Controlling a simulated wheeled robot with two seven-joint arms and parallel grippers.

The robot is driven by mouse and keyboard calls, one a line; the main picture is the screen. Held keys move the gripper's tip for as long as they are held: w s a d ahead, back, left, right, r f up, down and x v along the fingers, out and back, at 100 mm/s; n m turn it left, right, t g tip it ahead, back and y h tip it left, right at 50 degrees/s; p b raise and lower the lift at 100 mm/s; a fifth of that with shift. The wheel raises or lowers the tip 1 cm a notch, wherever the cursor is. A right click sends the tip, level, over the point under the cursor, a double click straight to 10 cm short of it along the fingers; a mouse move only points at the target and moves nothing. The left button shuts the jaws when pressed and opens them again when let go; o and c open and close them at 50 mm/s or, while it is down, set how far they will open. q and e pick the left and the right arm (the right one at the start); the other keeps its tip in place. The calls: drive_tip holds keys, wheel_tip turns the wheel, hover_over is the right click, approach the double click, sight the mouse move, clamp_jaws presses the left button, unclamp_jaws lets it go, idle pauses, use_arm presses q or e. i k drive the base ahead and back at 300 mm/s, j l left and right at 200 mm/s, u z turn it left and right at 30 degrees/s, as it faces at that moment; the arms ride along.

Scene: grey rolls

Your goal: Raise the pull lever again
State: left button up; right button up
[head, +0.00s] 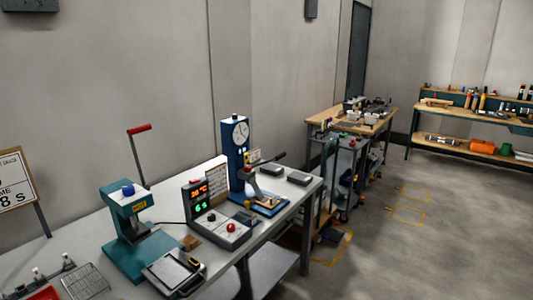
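A teal press (130,205) marked "HOT" stands on the grey bench. A long grey lever (137,157) rises steeply from it and ends in a red grip (139,129) well above the press head. A blue press with a round dial (238,160) stands farther along the bench. A dark-handled lever (265,160) sticks out from it to the right, tilted slightly upward. I cannot tell which of the two is the pull lever. Neither of my grippers is in view.
A control box with lit digits (215,215) and a red button stands between the presses. A framed tray (173,273) lies at the bench's front edge. Wire basket and small bottles are at lower left. Floor at right is open; other workbenches (350,120) stand behind.

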sight(282, 154)
drive_tip(key=u, duration=0.5)
drive_tip(key=i+l+u, duration=0.4)
drive_tip(key=l, duration=0.15)
drive_tip(key=l+u, duration=0.2)
drive_tip(key=i+l+u, duration=0.2)
drive_tip(key=l, duration=0.25)
drive_tip(key=k+j, duration=0.05)
